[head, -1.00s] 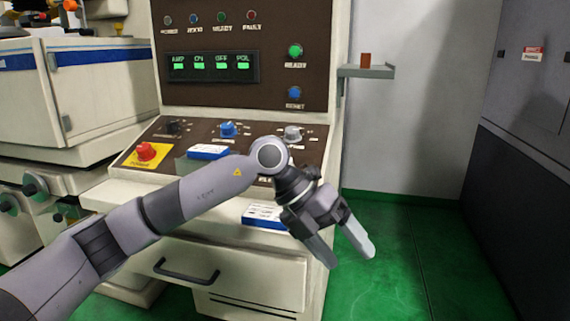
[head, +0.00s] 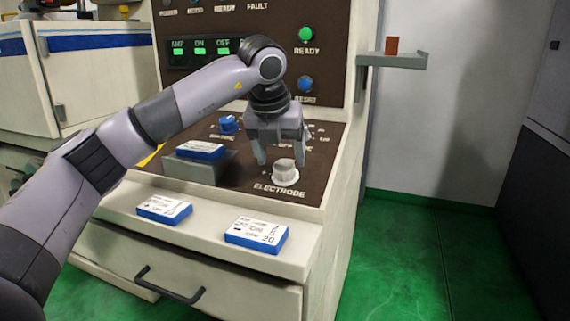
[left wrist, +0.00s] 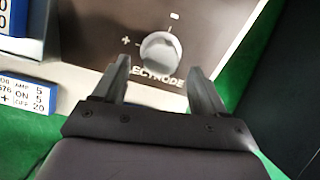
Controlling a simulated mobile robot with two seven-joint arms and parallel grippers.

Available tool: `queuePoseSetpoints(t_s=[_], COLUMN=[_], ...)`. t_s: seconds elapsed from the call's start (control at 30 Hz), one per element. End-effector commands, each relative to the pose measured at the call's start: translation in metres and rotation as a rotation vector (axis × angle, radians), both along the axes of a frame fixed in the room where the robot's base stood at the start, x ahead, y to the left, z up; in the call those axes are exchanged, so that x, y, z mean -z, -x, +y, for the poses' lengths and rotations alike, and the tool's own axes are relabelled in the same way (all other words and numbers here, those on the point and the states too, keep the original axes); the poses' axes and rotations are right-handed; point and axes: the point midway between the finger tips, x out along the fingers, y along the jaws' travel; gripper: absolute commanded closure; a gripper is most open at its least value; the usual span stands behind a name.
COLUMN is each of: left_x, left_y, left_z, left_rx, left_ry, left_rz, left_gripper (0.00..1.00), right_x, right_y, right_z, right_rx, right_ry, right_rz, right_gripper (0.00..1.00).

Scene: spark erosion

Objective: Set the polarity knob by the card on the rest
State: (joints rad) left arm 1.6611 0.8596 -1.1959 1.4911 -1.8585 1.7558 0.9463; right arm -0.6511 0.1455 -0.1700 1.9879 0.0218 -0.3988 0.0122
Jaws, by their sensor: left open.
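The polarity knob (head: 285,172) is pale and round, on the brown sloped panel above the word ELECTRODE. In the left wrist view the knob (left wrist: 160,48) has a plus at its left and a minus above right; its pointer direction is unclear. My left gripper (head: 281,158) is open, pointing down just above and behind the knob, with nothing between its fingers. In the wrist view its fingertips (left wrist: 158,68) lie on either side below the knob. The card (head: 201,149) lies on the grey rest (head: 190,173); its print is too small to read. My right gripper is not in view.
Two more blue-edged cards, a left one (head: 164,209) and a right one (head: 257,234), lie on the ledge. A blue knob (head: 228,124) is behind left of my gripper. A grey shelf (head: 405,61) holds a brown block (head: 392,45).

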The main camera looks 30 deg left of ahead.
Motion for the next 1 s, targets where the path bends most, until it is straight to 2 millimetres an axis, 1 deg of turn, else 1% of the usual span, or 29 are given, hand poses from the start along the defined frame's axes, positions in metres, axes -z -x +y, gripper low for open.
queuePoseSetpoints(t_s=[0.03, 0.2, 0.33, 0.57, 0.67, 0.7, 0.73, 0.77, 1.0], left_x=[0.009, 0.026, 0.032, 0.033, 0.033, 0.033, 0.033, 0.033, 0.033], left_y=[-0.003, -0.010, -0.013, -0.013, -0.013, -0.013, -0.013, -0.013, -0.013], left_z=[0.001, 0.003, 0.003, 0.003, 0.003, 0.003, 0.003, 0.003, 0.003], left_rx=[-0.001, 0.001, 0.002, 0.002, 0.002, 0.002, 0.001, 0.001, 0.011], left_ry=[0.000, 0.000, 0.000, 0.000, 0.000, 0.000, 0.000, 0.000, -0.002], left_rz=[0.004, 0.002, 0.000, 0.000, 0.000, 0.000, 0.000, 0.000, 0.001], left_gripper=[0.28, 0.28, 0.28, 0.28, 0.58, 0.71, 0.80, 0.85, 0.84], right_x=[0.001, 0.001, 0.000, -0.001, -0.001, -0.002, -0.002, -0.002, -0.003], right_y=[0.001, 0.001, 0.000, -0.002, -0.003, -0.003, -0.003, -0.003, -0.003], right_z=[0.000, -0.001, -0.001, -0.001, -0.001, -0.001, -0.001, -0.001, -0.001], right_rx=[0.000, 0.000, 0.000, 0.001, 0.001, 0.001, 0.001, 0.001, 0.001], right_ry=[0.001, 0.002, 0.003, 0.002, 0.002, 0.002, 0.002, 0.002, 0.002], right_rz=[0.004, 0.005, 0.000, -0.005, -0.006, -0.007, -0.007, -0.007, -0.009], right_gripper=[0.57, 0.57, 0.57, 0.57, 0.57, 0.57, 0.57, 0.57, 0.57])
